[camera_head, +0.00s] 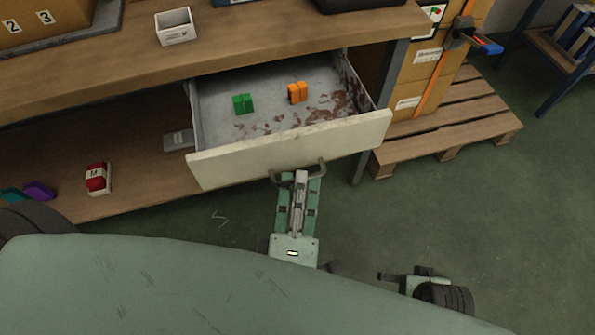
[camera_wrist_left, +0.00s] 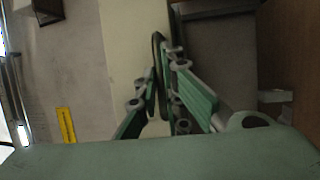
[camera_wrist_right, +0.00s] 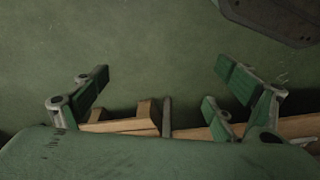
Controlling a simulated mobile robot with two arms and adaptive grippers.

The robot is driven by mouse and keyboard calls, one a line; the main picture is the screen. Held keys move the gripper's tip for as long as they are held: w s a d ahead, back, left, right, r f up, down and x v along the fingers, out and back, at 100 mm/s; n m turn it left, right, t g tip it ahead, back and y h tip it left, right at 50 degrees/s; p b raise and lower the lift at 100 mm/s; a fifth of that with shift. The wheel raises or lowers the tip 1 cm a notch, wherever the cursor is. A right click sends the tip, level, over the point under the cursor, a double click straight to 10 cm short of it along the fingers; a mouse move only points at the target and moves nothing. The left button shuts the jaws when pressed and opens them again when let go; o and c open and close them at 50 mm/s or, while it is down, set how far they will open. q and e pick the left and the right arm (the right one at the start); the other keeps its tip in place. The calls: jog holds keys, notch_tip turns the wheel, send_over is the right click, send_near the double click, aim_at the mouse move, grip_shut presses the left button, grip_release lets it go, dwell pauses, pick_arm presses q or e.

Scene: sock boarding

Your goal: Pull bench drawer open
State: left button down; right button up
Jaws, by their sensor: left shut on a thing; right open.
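The bench drawer (camera_head: 230,164) stands out from under the bench top, with its cream front and grey interior showing. Its dark bar handle (camera_head: 320,170) is on the front panel. My left gripper (camera_head: 301,178) is shut on this handle; in the left wrist view the fingers (camera_wrist_left: 163,95) close around the handle bar (camera_wrist_left: 157,45) beside the cream drawer front (camera_wrist_left: 128,30). My right gripper (camera_wrist_right: 160,95) is open and empty in the right wrist view, with green floor beyond its fingers.
A wooden pallet (camera_head: 450,135) with boxes stands right of the bench. A lower shelf (camera_head: 130,160) holds a red-and-white item (camera_head: 97,178). Green floor (camera_head: 500,220) is clear at right.

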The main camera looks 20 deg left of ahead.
pick_arm(q)
jog(key=shift+s+d+r, duration=0.1)
jog(key=shift+s+d, duration=0.3)
jog(key=shift+s, duration=0.2)
jog(key=shift+s+d+r, duration=0.1)
jog(key=shift+s+d, duration=0.3)
jog(key=shift+s, duration=0.15)
pick_arm(e)
jog(key=shift+s+d+f, duration=0.1)
jog(key=shift+s+f, duration=0.1)
jog(key=shift+f, duration=0.4)
pick_arm(q)
jog(key=c, duration=1.9)
grip_release()
jog(key=shift+f, duration=0.1)
